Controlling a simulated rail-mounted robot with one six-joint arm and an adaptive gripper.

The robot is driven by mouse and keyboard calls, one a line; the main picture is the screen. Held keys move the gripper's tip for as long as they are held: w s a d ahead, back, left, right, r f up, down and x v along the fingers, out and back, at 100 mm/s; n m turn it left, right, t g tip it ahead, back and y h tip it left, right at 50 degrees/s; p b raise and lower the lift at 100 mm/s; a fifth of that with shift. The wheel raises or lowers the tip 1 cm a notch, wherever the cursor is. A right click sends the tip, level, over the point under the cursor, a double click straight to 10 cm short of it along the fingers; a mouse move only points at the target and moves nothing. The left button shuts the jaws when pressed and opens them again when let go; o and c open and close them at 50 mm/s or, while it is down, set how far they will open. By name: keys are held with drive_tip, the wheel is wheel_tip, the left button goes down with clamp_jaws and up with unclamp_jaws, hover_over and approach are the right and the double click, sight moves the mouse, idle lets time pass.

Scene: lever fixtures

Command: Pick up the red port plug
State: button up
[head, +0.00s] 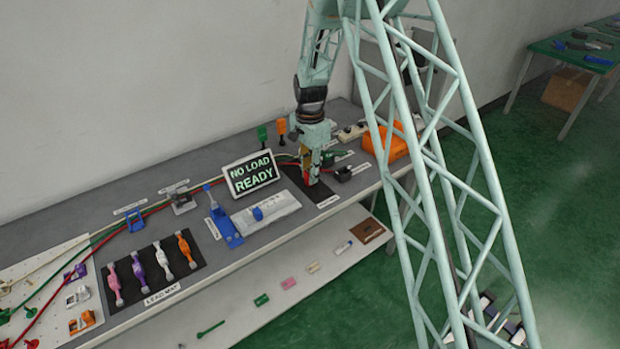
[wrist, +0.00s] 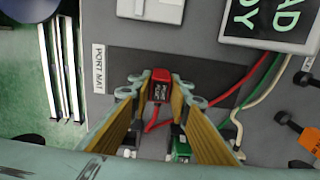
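The red port plug (wrist: 160,88) is a small red block with a dark label on top, seen over the black port mat (wrist: 215,72). My gripper (wrist: 161,80) points down, with one finger on each side of the plug. The fingertips are very close to its sides; I cannot tell whether they touch it. In the head view my gripper (head: 309,181) is low over the mat (head: 322,197) near the bench's front edge, and hides most of the plug.
A green plug (wrist: 181,148) sits between the finger bases in the wrist view, with a dark part beside it. The "NO LOAD READY" sign (head: 251,174) stands just left of my gripper. Cables run behind. An orange block (head: 385,142) is to the right.

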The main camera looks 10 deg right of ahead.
drive_tip(key=c, duration=0.3)
drive_tip(key=shift+c, duration=0.2)
drive_tip(key=shift+r, duration=0.15)
drive_tip(key=shift+r+p, duration=0.3)
drive_tip(key=shift+r, duration=1.15)
drive_tip(key=shift+s+r, duration=0.1)
drive_tip(key=shift+r, duration=0.1)
drive_tip(key=s+a+r, duration=0.1)
drive_tip(key=s+a, duration=0.1)
drive_tip(key=s, duration=1.3)
drive_tip(key=shift+s+r+p, duration=0.2)
drive_tip(key=shift+s+p, duration=0.15)
